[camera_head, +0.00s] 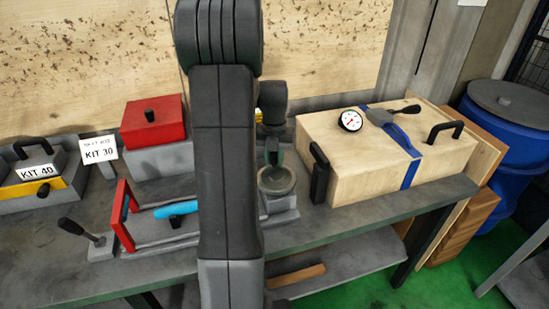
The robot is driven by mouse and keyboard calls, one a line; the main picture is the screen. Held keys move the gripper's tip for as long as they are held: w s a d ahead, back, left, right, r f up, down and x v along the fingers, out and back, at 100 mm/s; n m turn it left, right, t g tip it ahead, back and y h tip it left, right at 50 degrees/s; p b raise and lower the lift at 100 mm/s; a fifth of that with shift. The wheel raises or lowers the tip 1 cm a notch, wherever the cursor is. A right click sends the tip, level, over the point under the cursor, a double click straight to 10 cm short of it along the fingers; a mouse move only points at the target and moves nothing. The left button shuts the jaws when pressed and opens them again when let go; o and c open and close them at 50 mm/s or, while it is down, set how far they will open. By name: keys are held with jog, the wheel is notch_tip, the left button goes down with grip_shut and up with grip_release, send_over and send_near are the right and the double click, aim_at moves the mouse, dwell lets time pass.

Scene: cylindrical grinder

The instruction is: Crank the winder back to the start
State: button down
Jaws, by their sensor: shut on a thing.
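The winder (277,181) appears to be the round grey drum on a grey block near the middle of the bench. My gripper (273,155) points down right over it, with its fingers close together on what seems to be the winder's crank handle. The handle is mostly hidden between the fingers, so I cannot tell its angle. My dark arm crosses the middle of the view and hides the area just left of the winder.
A wooden case (345,160) with a blue strap (411,172), a dial gauge (350,120) and black handles stands to the right. Left are a red-framed fixture (122,215), a light-blue handle (176,209), a red box (153,121) and a KIT 40 box (38,172).

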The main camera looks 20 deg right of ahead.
jog(key=c, duration=1.2)
grip_release()
jog(key=shift+c, duration=0.2)
notch_tip(320, 180, up, 14)
jog(key=shift+b, duration=0.3)
jog(key=shift+f, duration=0.1)
notch_tip(320, 180, down, 14)
jog(key=shift+r+p, duration=0.2)
jog(key=shift+p, duration=0.1)
jog(key=shift+f, duration=0.1)
